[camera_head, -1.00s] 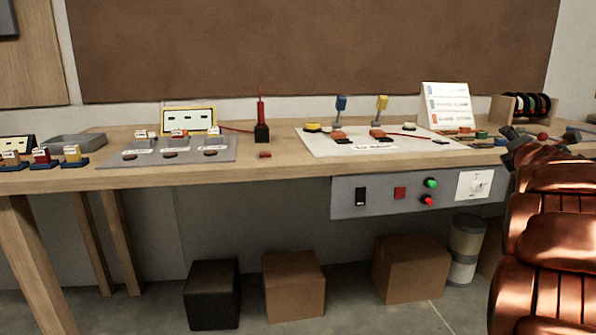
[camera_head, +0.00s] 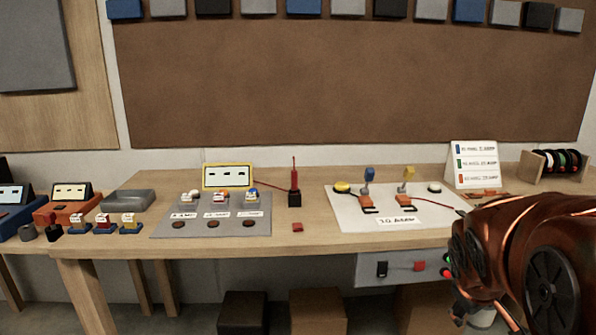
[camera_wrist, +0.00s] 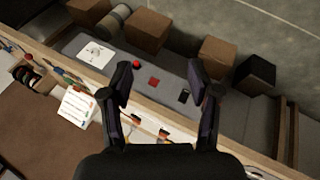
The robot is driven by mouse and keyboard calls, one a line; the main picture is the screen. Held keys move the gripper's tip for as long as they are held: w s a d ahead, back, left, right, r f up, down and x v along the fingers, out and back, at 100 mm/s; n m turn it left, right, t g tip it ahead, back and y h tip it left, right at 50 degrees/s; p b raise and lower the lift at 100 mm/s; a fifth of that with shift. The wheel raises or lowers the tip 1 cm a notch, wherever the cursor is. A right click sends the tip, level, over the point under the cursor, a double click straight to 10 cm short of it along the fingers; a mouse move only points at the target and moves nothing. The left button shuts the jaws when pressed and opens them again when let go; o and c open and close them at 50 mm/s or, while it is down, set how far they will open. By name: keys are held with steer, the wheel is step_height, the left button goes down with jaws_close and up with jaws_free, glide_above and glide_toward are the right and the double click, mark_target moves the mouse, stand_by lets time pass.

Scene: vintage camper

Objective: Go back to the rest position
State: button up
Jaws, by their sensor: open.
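My gripper (camera_wrist: 160,88) shows in the wrist view with its two dark fingers spread apart and nothing between them. It is above the front edge of the workbench, with the grey control panel (camera_wrist: 175,65) seen beyond and below it. In the head view my copper-coloured arm fills the lower right and covers the right end of the bench. The gripper fingers cannot be made out in the head view.
The wooden workbench (camera_head: 320,238) carries a grey mat (camera_head: 170,228), a white mat (camera_head: 345,217), a red probe holder (camera_head: 295,197), a sign card (camera_head: 473,165) and a spool rack (camera_head: 555,170). Boxes (camera_head: 318,310) stand on the floor below. The bench's front middle is mostly clear.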

steer(key=s+a+r+m+g+y+p, duration=0.2)
steer(key=s+a+g+p, duration=0.4)
steer(key=s+a, duration=1.2)
steer(key=s+r+y+p, duration=0.1)
steer(key=s+y+p, duration=0.1)
steer(key=p, duration=0.1)
steer(key=shift+s+a+y, duration=0.25)
steer(key=shift+s+y, duration=0.05)
steer(key=shift+s, duration=0.1)
